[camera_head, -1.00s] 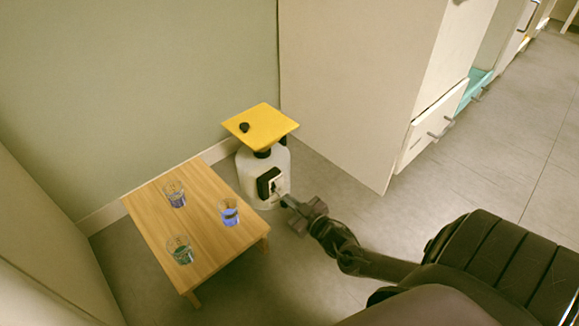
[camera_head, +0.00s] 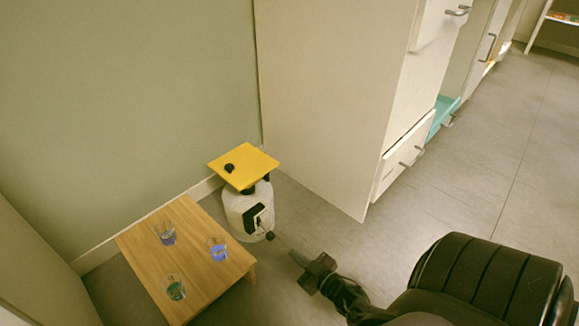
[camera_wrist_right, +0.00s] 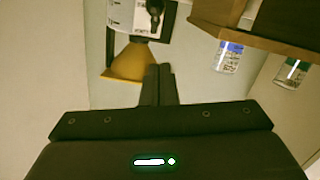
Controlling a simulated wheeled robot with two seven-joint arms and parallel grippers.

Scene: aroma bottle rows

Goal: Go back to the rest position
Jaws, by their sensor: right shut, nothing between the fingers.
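My right gripper (camera_head: 300,258) reaches in from the lower right in the head view, and its fingertips are near the white canister without clearly touching it. In the right wrist view its fingers (camera_wrist_right: 158,84) are together, with nothing between them. My left gripper is not in view. The white canister (camera_head: 238,216) has a dark panel on its front and a yellow square board (camera_head: 243,166) above it, with a small black knob (camera_head: 229,168). The right wrist view shows the canister (camera_wrist_right: 121,17) and the yellow board (camera_wrist_right: 128,64) upside down.
A low wooden table (camera_head: 196,262) stands left of the canister. White cabinets (camera_head: 330,90) stand behind. The floor at the right (camera_head: 450,195) is clear.

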